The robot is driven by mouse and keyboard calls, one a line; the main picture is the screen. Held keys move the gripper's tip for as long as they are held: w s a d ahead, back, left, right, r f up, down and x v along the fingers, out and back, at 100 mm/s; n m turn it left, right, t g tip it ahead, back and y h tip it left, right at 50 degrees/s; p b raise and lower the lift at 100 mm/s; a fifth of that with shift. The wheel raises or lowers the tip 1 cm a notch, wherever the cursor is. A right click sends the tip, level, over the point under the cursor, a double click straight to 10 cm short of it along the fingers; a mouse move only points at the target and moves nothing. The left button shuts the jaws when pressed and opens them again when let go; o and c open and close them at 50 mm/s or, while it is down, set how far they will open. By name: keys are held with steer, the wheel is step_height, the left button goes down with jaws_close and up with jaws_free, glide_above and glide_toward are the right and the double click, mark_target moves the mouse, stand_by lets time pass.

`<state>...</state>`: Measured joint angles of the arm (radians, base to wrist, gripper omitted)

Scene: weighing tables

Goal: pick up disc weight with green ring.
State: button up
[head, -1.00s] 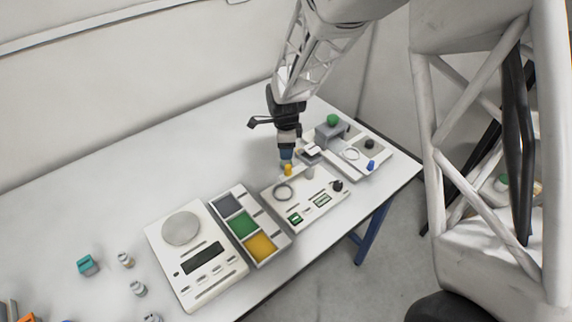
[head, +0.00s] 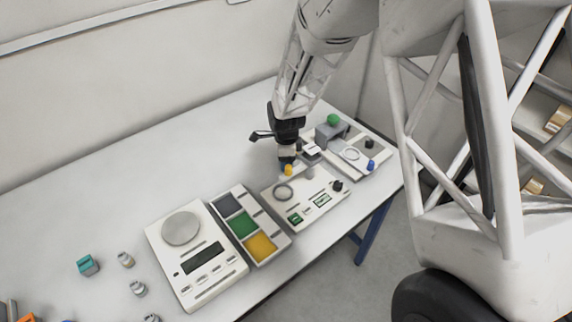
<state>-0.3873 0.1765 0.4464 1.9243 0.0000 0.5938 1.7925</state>
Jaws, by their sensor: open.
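I cannot make out a disc weight with a green ring. Several small grey weights stand on the white table at the lower left: one (head: 126,260), another below it (head: 138,288), and one cut by the bottom edge (head: 152,317). No ring colour can be read on them. My gripper (head: 287,164) is open and points down at the back of the white panel (head: 272,201), close to a yellow knob (head: 288,170). Its fingertips are small and partly hidden, and nothing shows held between them.
A scale with a round pan (head: 181,229) stands left of centre, beside a tray with grey, green and yellow compartments (head: 232,190). A teal block (head: 87,265) lies far left. A device with a green knob (head: 333,119) stands at the back right. The table's back left is clear.

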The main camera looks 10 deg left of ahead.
steer(key=shift+f, duration=0.45)
steer(key=c, duration=0.8)
steer(key=shift+r, duration=0.1)
step_height(320, 180, up, 10)
stand_by(0.5)
